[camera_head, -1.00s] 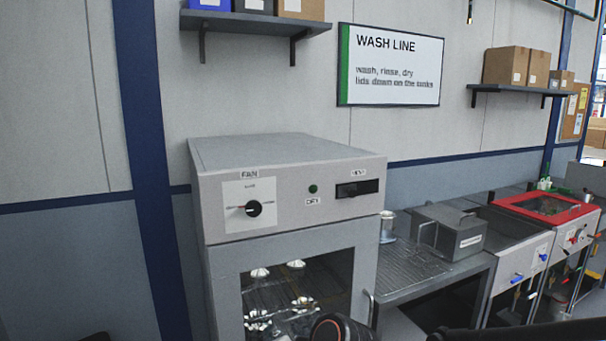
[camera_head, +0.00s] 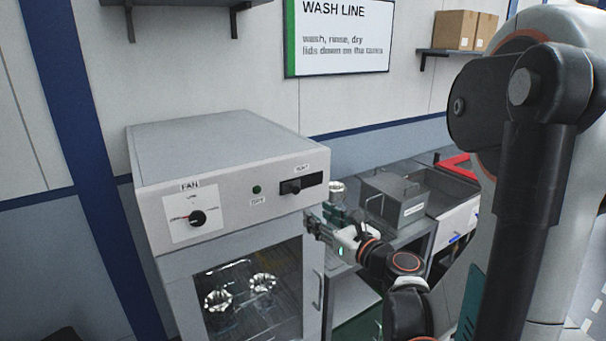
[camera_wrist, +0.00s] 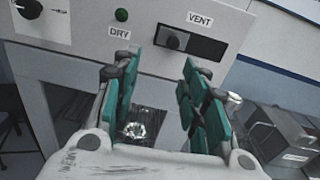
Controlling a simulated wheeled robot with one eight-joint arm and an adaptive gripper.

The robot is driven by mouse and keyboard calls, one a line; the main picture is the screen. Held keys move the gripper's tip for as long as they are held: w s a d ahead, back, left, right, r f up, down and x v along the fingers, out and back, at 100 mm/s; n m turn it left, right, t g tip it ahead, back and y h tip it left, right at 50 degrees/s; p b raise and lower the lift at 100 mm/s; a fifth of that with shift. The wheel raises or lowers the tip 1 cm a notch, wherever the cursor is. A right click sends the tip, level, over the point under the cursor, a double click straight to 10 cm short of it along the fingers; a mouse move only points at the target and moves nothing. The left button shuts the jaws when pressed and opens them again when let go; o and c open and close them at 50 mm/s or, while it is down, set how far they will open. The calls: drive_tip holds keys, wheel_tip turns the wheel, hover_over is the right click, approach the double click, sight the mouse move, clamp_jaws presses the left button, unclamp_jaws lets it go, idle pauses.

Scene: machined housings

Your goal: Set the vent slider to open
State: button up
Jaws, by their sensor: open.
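The vent slider (camera_head: 294,187) is a dark knob in a black horizontal slot at the upper right of the dryer's front panel. In the wrist view the slider knob (camera_wrist: 175,41) sits at the left part of its slot, under the VENT label (camera_wrist: 199,18). My gripper (camera_head: 309,222) is open and empty, a little below and in front of the slot. In the wrist view its green-padded fingers (camera_wrist: 161,75) stand apart below the slot, not touching the knob. No open or closed marking is readable.
The panel also has a fan dial (camera_head: 198,218) and a green DRY light (camera_head: 257,189). A glass door (camera_head: 240,290) with a handle (camera_head: 318,288) is below, with metal parts inside. A lidded grey tank (camera_head: 398,205) stands on the counter at right.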

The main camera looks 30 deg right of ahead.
sight(297, 191)
drive_tip(key=shift+m+h, duration=0.3)
drive_tip(key=w, duration=0.4)
drive_tip(key=w+d, duration=0.1)
drive_tip(key=w, duration=0.4)
drive_tip(key=w+p, duration=0.1)
drive_tip(key=w, duration=0.3)
drive_tip(key=shift+w+d+r, duration=0.15)
drive_tip(key=shift+w+r, duration=0.1)
